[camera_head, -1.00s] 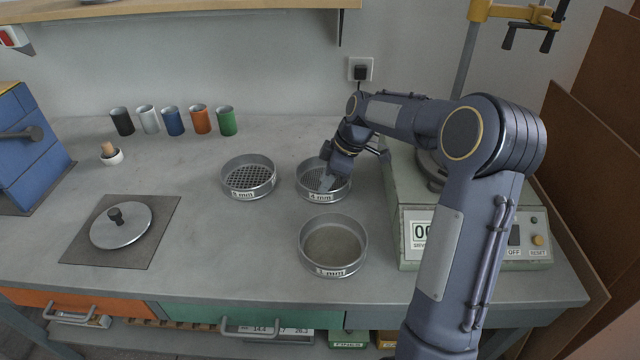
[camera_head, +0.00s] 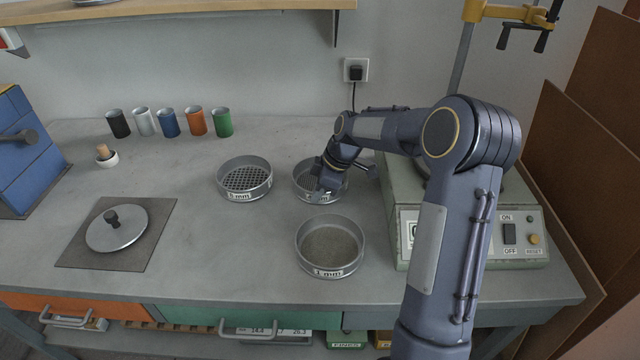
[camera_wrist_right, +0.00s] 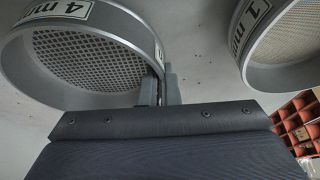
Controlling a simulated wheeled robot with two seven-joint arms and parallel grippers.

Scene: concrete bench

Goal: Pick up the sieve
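The 4 mm sieve (camera_head: 303,170) is a round grey metal ring with a mesh floor, standing on the bench at the middle. My right gripper (camera_head: 319,191) reaches down at its near wall and partly hides its label. In the right wrist view the sieve (camera_wrist_right: 84,62) fills the upper left, and my right gripper's fingers (camera_wrist_right: 160,88) are close together with the wall between them. They look shut on the wall. The sieve appears to rest on the bench. My left gripper is not in view.
A coarser sieve (camera_head: 245,180) stands left of it and a 1 mm sieve (camera_head: 330,247) in front. Several coloured cups (camera_head: 170,122) line the back left. A lid (camera_head: 117,226) lies on a dark mat.

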